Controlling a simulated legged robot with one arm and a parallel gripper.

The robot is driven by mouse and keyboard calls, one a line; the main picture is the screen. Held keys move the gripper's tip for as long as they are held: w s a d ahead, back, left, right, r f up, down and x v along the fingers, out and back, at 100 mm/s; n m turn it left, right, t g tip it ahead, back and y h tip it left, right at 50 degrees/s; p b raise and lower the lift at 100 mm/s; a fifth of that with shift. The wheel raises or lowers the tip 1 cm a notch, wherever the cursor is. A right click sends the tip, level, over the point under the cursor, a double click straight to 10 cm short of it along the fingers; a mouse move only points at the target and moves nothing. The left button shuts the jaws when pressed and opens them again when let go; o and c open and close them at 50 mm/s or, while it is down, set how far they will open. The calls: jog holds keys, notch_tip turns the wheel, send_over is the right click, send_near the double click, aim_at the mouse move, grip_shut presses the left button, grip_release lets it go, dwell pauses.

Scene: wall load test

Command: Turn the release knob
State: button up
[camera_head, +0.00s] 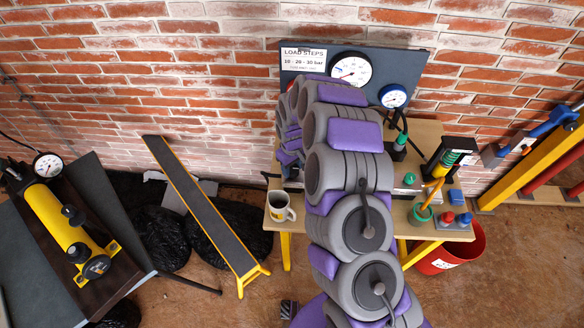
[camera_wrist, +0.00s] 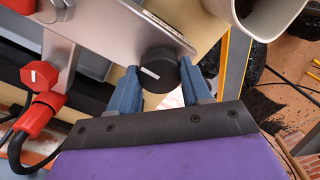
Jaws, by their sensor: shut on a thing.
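The release knob (camera_wrist: 158,71) is a round black knob with a white mark line, at the edge of a grey metal plate (camera_wrist: 130,28) in the wrist view. My gripper (camera_wrist: 160,68) has its two blue fingers on either side of the knob, shut on it. In the head view, my grey and purple arm hides both the knob and the gripper. The test table (camera_head: 262,222) shows on both sides of the arm. A gauge board (camera_head: 412,66) with two round dials stands at its back.
A mug (camera_head: 280,207) stands at the table's left edge, close to the knob in the wrist view (camera_wrist: 262,22). A red hexagonal fitting (camera_wrist: 40,75) and hose are at the left there. Coloured parts, a red bucket (camera_head: 460,250) and a yellow-edged ramp (camera_head: 205,215) are nearby.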

aim_at(292, 168)
dwell(0.3)
jog(key=o, duration=1.1)
jog(key=shift+c, duration=0.2)
notch_tip(292, 168, up, 17)
jog(key=p, duration=0.1)
jog(key=shift+r+p, duration=0.15)
jog(key=shift+p, duration=0.25)
jog(key=shift+r, duration=0.1)
